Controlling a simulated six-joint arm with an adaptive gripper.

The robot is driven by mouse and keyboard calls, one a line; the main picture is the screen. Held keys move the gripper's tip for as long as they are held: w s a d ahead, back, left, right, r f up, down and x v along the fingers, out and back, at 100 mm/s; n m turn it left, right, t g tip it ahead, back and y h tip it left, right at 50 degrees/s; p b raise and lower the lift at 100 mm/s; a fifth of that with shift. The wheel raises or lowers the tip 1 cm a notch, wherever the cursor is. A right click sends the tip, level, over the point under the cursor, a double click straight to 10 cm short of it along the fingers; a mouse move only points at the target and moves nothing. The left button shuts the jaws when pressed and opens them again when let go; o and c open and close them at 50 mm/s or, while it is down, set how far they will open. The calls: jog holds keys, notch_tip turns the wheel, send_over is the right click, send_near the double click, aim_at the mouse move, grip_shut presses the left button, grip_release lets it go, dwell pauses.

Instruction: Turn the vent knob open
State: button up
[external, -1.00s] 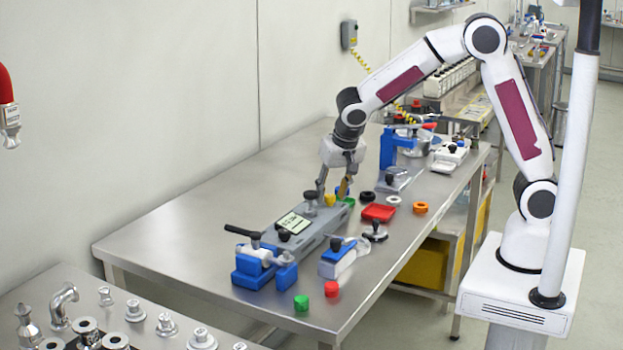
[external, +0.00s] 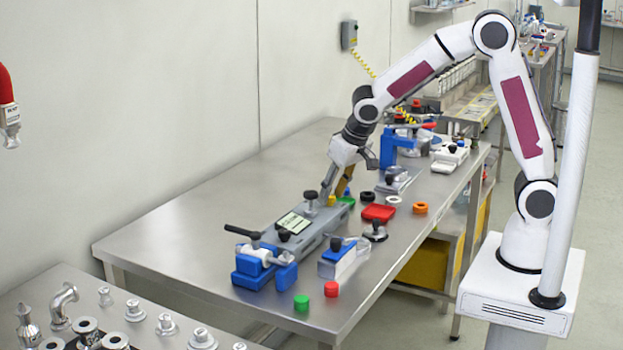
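A long grey device (external: 262,236) with a pale label plate lies on the steel table. It carries a black knob (external: 310,195) near its far end, a second black knob (external: 284,235) nearer the front, and a small yellow knob (external: 331,200) at the far end. I cannot tell for sure which is the vent knob. My gripper (external: 333,192) points down and is tilted at the far end of the device, close by the yellow knob. Its fingertips are small and partly overlap the device, so contact and finger gap are unclear.
A blue clamp with a black lever (external: 245,232) stands at the device's near end. The table's left side is clear.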

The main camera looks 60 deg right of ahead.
jog(key=shift+d+n+y, duration=0.15)
jog(key=shift+n+y, duration=0.45)
jog(key=shift+n, duration=0.85)
jog(key=shift+d+n+y, duration=0.15)
jog(key=shift+n+y, duration=0.45)
jog(key=shift+n, duration=0.85)
jog(key=a+v, duration=0.1)
jog(key=v, duration=0.6)
jog(key=s+d+r+m, duration=0.1)
jog(key=s+d+r, duration=0.1)
jog(key=s, duration=1)
jog(key=s+d+r+m+h, duration=0.1)
jog(key=s+d, duration=0.3)
jog(key=s, duration=0.8)
jog(key=shift+d+r+m, duration=0.2)
jog(key=shift+r+m, duration=0.2)
jog(key=shift+s, duration=0.15)
